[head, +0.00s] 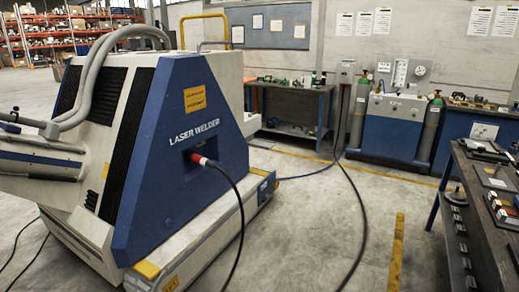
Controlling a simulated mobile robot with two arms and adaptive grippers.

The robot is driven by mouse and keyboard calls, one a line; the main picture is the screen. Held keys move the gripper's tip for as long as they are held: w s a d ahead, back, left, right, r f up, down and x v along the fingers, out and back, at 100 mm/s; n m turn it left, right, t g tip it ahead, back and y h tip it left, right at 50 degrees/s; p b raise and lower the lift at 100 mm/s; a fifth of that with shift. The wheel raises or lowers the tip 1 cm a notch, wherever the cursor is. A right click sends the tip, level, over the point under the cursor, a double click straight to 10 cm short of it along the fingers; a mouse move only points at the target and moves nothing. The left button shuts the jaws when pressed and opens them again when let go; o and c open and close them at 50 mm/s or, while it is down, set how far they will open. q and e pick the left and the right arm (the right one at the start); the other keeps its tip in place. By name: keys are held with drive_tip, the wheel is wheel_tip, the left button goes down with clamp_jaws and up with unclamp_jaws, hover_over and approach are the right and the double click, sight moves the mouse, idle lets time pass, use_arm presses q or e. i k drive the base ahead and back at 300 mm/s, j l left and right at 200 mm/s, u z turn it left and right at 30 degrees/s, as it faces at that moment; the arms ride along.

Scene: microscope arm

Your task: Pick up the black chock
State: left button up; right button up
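I cannot make out a black chock anywhere in the head view. Several small dark items lie on the workbench (470,195) at the right edge, but they are too small to tell apart. Neither of my grippers is in view.
A large blue and white laser welder (185,175) fills the left half. A black cable (240,215) runs from its red plug to the floor. Another dark cable (362,215) crosses the floor. A far bench (292,108) and green gas cylinders (429,130) stand behind. Floor between is mostly clear.

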sight(268, 125)
drive_tip(key=i+l+z, duration=0.15)
drive_tip(key=i+z, duration=0.15)
drive_tip(key=i, duration=0.35)
drive_tip(key=i+z, duration=0.35)
drive_tip(key=i, duration=0.3)
drive_tip(key=i+j+z, duration=0.3)
drive_tip(key=i, duration=0.3)
drive_tip(key=i+u, duration=0.2)
drive_tip(key=i, duration=0.45)
drive_tip(key=i+l+u, duration=0.15)
drive_tip(key=i, duration=0.45)
drive_tip(key=i+l+u, duration=0.2)
drive_tip(key=i, duration=0.45)
drive_tip(key=i+z, duration=0.15)
drive_tip(key=i, duration=0.5)
drive_tip(key=i+j+z, duration=0.1)
drive_tip(key=i, duration=0.55)
drive_tip(key=i+j+z, duration=0.15)
drive_tip(key=i, duration=0.5)
drive_tip(key=i+u, duration=0.15)
drive_tip(key=i, duration=0.5)
drive_tip(key=i+l+u, duration=0.15)
drive_tip(key=i, duration=0.45)
drive_tip(key=i+l+u, duration=0.1)
drive_tip(key=i, duration=0.55)
